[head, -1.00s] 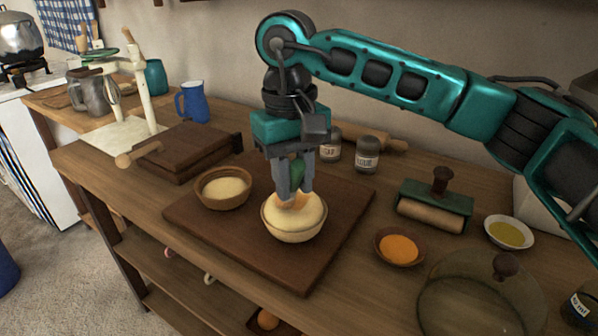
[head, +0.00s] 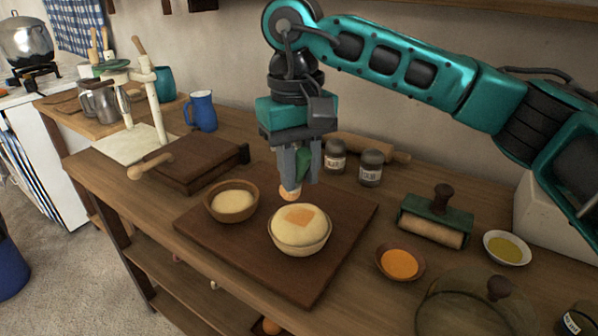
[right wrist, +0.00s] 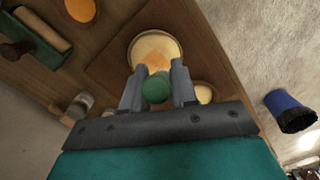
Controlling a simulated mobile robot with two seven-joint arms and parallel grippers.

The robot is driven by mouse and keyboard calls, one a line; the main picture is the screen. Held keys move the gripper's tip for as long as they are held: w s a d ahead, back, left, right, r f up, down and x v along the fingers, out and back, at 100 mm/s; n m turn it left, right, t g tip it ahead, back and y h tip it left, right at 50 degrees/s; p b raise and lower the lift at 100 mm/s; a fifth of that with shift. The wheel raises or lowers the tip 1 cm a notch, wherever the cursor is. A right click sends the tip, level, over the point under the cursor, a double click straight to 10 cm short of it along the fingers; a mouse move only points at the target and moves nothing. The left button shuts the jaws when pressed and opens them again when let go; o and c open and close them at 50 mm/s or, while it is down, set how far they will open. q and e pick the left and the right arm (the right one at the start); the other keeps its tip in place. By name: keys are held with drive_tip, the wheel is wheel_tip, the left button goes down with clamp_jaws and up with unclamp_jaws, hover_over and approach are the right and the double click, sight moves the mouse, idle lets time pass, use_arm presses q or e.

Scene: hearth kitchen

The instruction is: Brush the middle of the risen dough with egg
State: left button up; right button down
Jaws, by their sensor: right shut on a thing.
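The risen dough (head: 287,228) sits domed in a wooden bowl (head: 300,250) on the dark board. An orange egg patch (head: 300,214) covers the middle of its top. In the right wrist view the dough (right wrist: 168,42) and its patch show past the fingers. My right gripper (head: 301,172) is shut on a brush with a green handle (right wrist: 156,88). The brush's pale orange tip (head: 289,194) points down, apart from the dough, above and behind it. A small dish of orange egg (head: 400,263) stands to the right. My left gripper is not in view.
A second bowl with pale contents (head: 232,200) stands left of the dough on the board (head: 262,262). Two jars (head: 371,168) and a rolling pin are behind. A green roller (head: 437,218), an oil dish (head: 507,247) and a glass lid (head: 470,305) are at right.

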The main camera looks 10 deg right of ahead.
sight(300, 183)
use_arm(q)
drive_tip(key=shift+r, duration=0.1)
use_arm(e)
drive_tip(key=shift+r, duration=0.2)
drive_tip(key=shift+r+p, duration=1.1)
drive_tip(key=shift+r, duration=0.4)
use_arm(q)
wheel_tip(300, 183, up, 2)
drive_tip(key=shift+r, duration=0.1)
